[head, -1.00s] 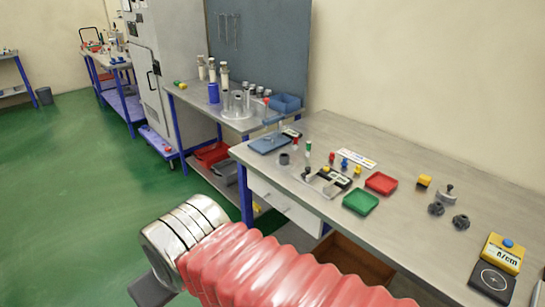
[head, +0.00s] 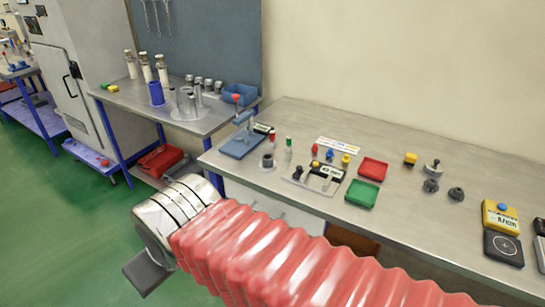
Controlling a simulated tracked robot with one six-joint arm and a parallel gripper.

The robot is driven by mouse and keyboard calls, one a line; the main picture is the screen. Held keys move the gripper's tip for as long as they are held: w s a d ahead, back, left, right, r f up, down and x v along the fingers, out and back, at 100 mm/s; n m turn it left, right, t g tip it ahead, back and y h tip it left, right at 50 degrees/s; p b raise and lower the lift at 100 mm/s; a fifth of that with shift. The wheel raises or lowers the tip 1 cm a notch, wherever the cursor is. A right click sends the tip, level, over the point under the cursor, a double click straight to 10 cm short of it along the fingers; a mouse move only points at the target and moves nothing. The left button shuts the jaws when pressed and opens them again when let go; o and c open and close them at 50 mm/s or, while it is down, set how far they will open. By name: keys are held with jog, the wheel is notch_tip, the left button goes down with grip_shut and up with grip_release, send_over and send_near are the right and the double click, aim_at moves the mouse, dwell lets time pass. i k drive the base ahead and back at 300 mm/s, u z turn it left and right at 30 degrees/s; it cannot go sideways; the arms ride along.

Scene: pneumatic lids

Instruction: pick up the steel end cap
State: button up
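A small grey metal piece with an upright stem (head: 433,167) stands on the right part of the near workbench; it looks like steel, but I cannot tell for sure that it is the end cap. Two dark ribbed round pieces, one just below it (head: 430,186) and one to its lower right (head: 456,193), sit close by. My arm, in a red bellows sleeve with steel rings, crosses the lower part of the view. A dark grey block at its end (head: 147,272) seems to be part of my gripper, left of and well apart from these pieces. The fingertips cannot be made out.
The near workbench (head: 400,135) also holds a red tray (head: 373,168), a green tray (head: 361,194), a yellow block (head: 410,158), a blue press (head: 240,143) and a yellow box (head: 500,215). A second bench with metal cylinders (head: 185,102) stands at left. Green floor is open at lower left.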

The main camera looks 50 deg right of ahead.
aim_at(268, 161)
jog(key=z, duration=0.5)
jog(key=i, duration=1)
jog(key=z, duration=0.55)
